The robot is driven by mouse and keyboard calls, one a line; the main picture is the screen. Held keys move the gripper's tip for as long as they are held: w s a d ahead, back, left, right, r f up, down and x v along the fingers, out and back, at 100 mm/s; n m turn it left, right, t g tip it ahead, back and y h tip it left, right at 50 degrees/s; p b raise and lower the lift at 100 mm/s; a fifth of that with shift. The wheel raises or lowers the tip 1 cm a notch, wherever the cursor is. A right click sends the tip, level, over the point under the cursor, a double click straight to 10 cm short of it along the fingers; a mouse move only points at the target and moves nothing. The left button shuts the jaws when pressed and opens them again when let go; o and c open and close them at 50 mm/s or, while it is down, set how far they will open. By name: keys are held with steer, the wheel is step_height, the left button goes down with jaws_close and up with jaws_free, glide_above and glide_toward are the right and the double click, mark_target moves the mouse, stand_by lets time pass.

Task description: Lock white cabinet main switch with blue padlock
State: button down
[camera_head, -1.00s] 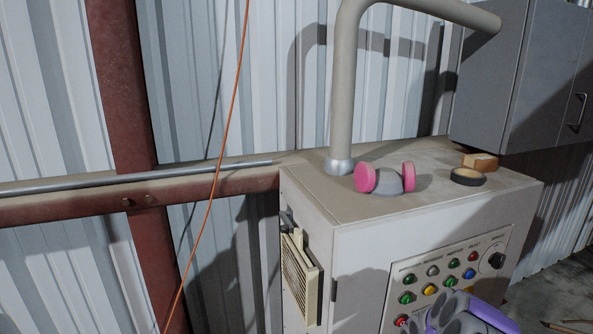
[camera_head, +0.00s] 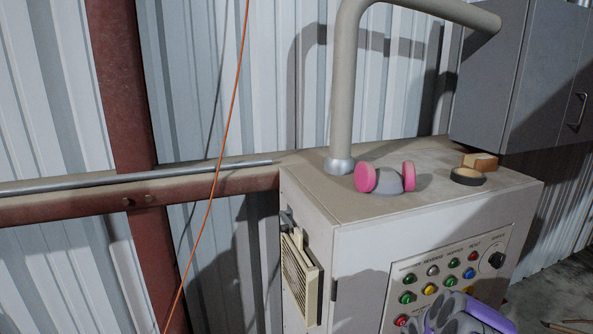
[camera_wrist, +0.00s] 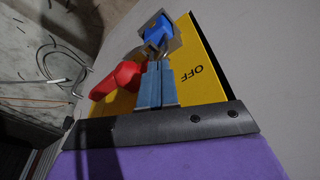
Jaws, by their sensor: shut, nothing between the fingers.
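The white cabinet (camera_head: 355,240) stands at the lower right of the head view, with a control panel on its front. In the wrist view, a yellow plate (camera_wrist: 195,95) marked OFF carries a red switch handle (camera_wrist: 115,82). A blue padlock (camera_wrist: 158,28) is at a grey metal bracket (camera_wrist: 172,45) near the plate's upper end. I cannot tell whether its shackle is closed. My gripper (camera_wrist: 158,63) is shut and empty, its fingertips close to the padlock and beside the red handle. I cannot tell whether they touch. The switch plate is not visible in the head view.
A pink-filtered respirator (camera_head: 385,178), a black tape roll (camera_head: 468,177) and a small brown block (camera_head: 481,162) lie on the cabinet top. A thick pipe (camera_head: 342,90) rises from it. An orange cable (camera_head: 213,190) hangs to the left. Loose wires (camera_wrist: 60,75) show in the wrist view.

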steer(key=shift+f, duration=1.1)
stand_by(0.4)
steer(key=s+r, duration=0.1)
steer(key=s+r+p, duration=0.1)
steer(key=r, duration=0.1)
steer(key=s+d+r, duration=0.1)
steer(key=r, duration=0.1)
stand_by(0.6)
